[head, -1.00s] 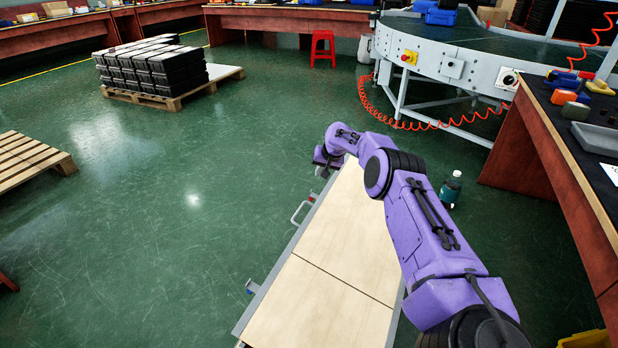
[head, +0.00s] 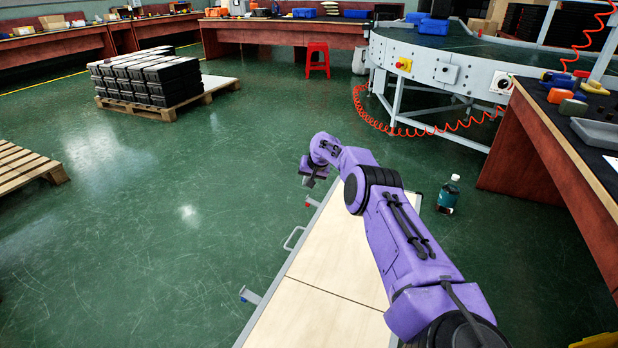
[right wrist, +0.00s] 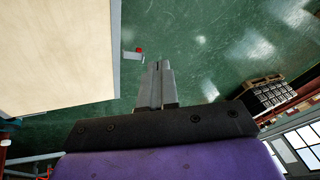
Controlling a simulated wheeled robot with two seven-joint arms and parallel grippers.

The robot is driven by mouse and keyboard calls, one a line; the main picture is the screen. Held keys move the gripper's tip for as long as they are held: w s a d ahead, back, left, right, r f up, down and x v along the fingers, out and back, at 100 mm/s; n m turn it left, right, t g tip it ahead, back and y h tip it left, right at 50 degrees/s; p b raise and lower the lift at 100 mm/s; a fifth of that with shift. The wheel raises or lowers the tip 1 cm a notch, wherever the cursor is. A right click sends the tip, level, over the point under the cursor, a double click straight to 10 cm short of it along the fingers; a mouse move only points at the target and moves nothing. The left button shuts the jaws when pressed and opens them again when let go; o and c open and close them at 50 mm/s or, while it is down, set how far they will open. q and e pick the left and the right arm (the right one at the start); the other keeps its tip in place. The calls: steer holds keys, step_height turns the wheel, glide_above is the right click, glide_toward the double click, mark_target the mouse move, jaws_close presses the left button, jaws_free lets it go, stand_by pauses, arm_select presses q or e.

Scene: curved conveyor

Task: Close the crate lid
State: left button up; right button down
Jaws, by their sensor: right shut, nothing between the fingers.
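The crate lid (head: 335,245) shows in the head view as a pale wooden surface of two panels with a seam between them, lying flat within a grey metal edge. It also shows at the upper left of the right wrist view (right wrist: 55,50). A metal handle (head: 293,238) and small latches stick out from the crate's left side. My right gripper (head: 308,182) is just outside the crate's far left edge, pointing down. In the right wrist view its fingers (right wrist: 160,68) are together and empty, apart from the lid. My left gripper is out of view.
A red-tipped latch (right wrist: 138,50) juts out close to my right fingers. A bottle (head: 448,195) stands on the floor right of the crate. A workbench (head: 560,160) is at the right, with the conveyor (head: 440,70) behind.

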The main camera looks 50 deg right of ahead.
steer(key=p+v, duration=0.5)
steer(key=v, duration=0.5)
steer(key=shift+r, duration=0.2)
